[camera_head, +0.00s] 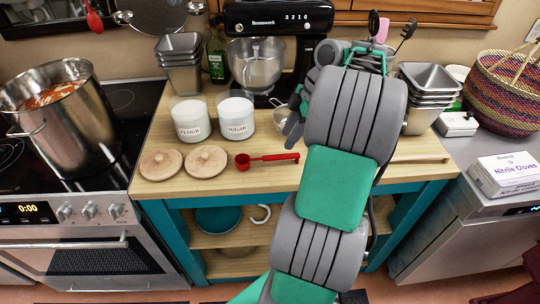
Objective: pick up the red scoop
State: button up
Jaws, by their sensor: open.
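The red scoop (268,159) lies flat on the wooden top of the island. Its round bowl is at the left and its handle points right. My gripper (290,126) is above the island, further back than the scoop and near the right end of its handle. It is open and apart from the scoop. My own arm hides part of the gripper and the counter behind it.
Flour (191,120) and sugar (237,117) canisters stand open behind the scoop. Two wooden lids (206,161) lie left of it. A mixer (257,65) stands at the back. The wooden top (270,180) is clear in front of the scoop.

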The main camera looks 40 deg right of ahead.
aim_at(281, 155)
jog(key=x, duration=0.2)
jog(key=b+x, duration=0.1)
jog(key=x, duration=0.2)
jog(key=b+x, duration=0.1)
jog(key=x, duration=0.1)
jog(key=shift+s+d+f, duration=0.3)
jog(key=shift+d+f, duration=0.05)
jog(key=shift+f, duration=0.05)
jog(key=shift+c, duration=0.5)
grip_shut()
dwell(0.4)
